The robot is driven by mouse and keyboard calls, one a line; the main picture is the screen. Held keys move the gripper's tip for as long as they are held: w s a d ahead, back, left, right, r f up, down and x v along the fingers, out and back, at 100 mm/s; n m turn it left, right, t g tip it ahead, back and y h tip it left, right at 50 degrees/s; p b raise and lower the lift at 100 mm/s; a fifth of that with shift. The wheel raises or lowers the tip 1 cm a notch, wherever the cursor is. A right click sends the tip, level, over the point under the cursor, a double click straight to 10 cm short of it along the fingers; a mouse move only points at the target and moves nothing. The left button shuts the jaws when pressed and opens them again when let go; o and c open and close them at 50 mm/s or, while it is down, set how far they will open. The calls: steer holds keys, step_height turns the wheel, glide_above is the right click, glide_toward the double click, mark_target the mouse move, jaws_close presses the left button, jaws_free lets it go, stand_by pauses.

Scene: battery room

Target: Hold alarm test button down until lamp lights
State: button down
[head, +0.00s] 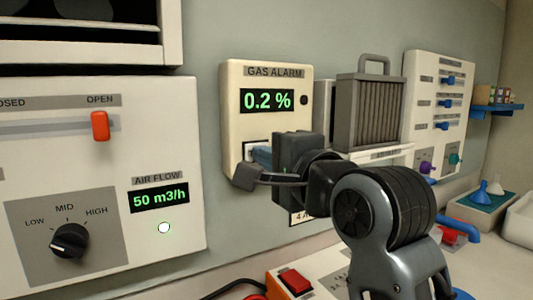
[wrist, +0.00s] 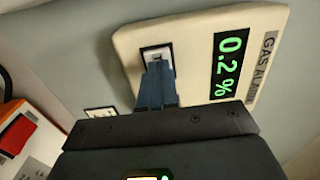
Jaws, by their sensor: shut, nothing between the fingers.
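The gas alarm (head: 237,112) is a cream wall box with a green display reading 0.2 %. It also shows in the wrist view (wrist: 134,38). My gripper (head: 256,157) is shut and empty.
Left is a panel with a red slider (head: 100,126), a dial (head: 69,241) and a 50 m3/h display (head: 159,198). A grey ribbed unit (head: 372,110) stands right of the alarm. A red rocker switch (head: 296,281) on an orange box lies below.

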stand_by(0.3)
steer(key=shift+w+a+r+p, duration=0.2)
steer(key=shift+w+a+p, duration=0.25)
steer(key=shift+w+p, duration=0.2)
steer(key=shift+a+r, duration=0.15)
stand_by(0.9)
